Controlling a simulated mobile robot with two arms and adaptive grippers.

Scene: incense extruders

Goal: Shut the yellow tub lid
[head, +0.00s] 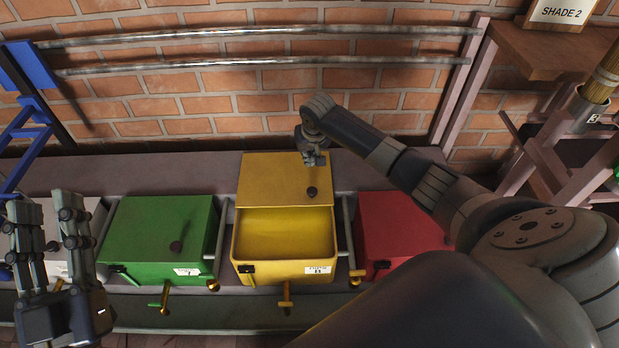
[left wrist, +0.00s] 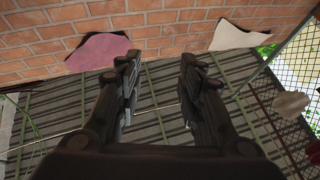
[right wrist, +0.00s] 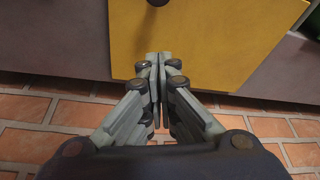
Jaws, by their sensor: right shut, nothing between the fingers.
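The yellow tub (head: 283,246) stands on the bench in the middle of the head view. Its inside shows. Its yellow lid (head: 262,180) is open, tilted back behind the tub, with a dark knob (head: 312,192) near its front edge. My right gripper (head: 315,160) is shut and empty at the lid's far right part. In the right wrist view the shut fingers (right wrist: 155,58) lie over the yellow lid (right wrist: 210,35); I cannot tell whether they touch it. My left gripper (head: 52,212) is open and empty at the far left, with its fingers apart in the left wrist view (left wrist: 157,75).
A green tub (head: 160,235) with its lid down stands left of the yellow one, and a red tub (head: 395,230) right of it, partly behind my right arm. A white tub (head: 85,245) is partly hidden by my left gripper. A brick wall (head: 230,105) with rails rises behind.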

